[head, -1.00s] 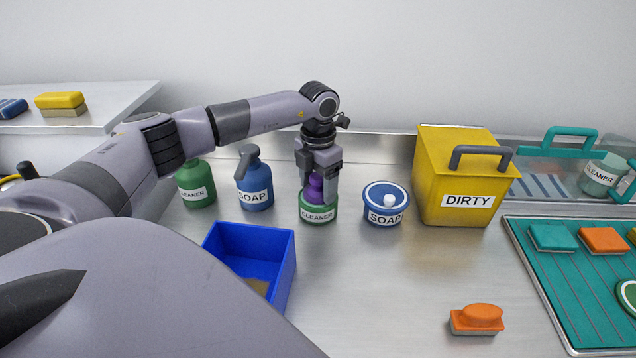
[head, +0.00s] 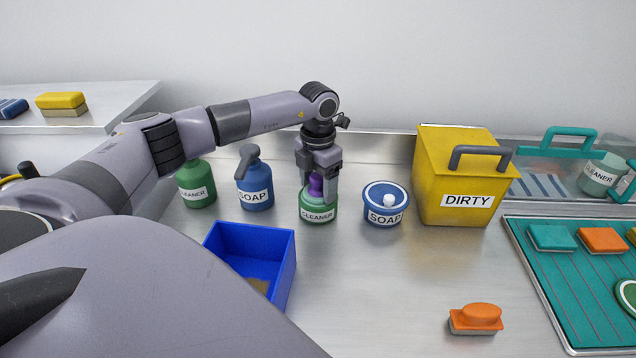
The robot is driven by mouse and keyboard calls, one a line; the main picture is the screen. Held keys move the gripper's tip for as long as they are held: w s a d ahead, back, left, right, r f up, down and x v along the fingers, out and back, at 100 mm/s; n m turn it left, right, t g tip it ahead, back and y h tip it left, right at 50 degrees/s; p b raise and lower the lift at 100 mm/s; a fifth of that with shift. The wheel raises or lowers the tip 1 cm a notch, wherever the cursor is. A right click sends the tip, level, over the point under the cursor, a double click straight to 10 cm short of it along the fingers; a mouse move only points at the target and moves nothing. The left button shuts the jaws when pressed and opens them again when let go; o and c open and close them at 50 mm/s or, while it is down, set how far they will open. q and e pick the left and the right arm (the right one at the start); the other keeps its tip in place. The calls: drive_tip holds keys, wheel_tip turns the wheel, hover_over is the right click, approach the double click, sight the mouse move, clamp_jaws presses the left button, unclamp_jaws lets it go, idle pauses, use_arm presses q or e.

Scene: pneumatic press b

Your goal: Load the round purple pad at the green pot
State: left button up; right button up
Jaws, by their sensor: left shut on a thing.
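My left gripper (head: 317,180) points straight down over the green pot (head: 318,214), which is labelled CLEANER. It is shut on the round purple pad (head: 316,186). The pad's purple handle shows between the fingers, and its lower part is at the pot's top opening. The pot's rim and the gripper hide the pad's underside, so I cannot tell how deep it sits. The pot stands upright on the metal counter. My right gripper is not in view.
A blue SOAP pot (head: 386,205) stands just right of the green pot. A blue SOAP bottle (head: 254,180) and a green CLEANER bottle (head: 196,185) stand left. A blue bin (head: 282,268), a yellow DIRTY bin (head: 455,178), an orange-handled pad (head: 476,318) and a teal tray (head: 560,290) are around.

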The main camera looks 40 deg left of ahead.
sight(320, 177)
use_arm(q)
wheel_tip(320, 177, up, 7)
drive_tip(key=p, duration=0.6)
idle(0.3)
idle(0.6)
drive_tip(key=shift+d+m, duration=0.35)
drive_tip(key=shift+m, duration=0.15)
drive_tip(key=s+d+r+m, duration=0.1)
drive_tip(key=s+d+m, duration=0.3)
drive_tip(key=d+m, duration=0.6)
drive_tip(key=s+d+r+m, duration=0.2)
drive_tip(key=d+m, duration=0.8)
drive_tip(key=m, duration=1.4)
drive_tip(key=shift+s+d, duration=0.25)
drive_tip(key=shift+s, duration=0.75)
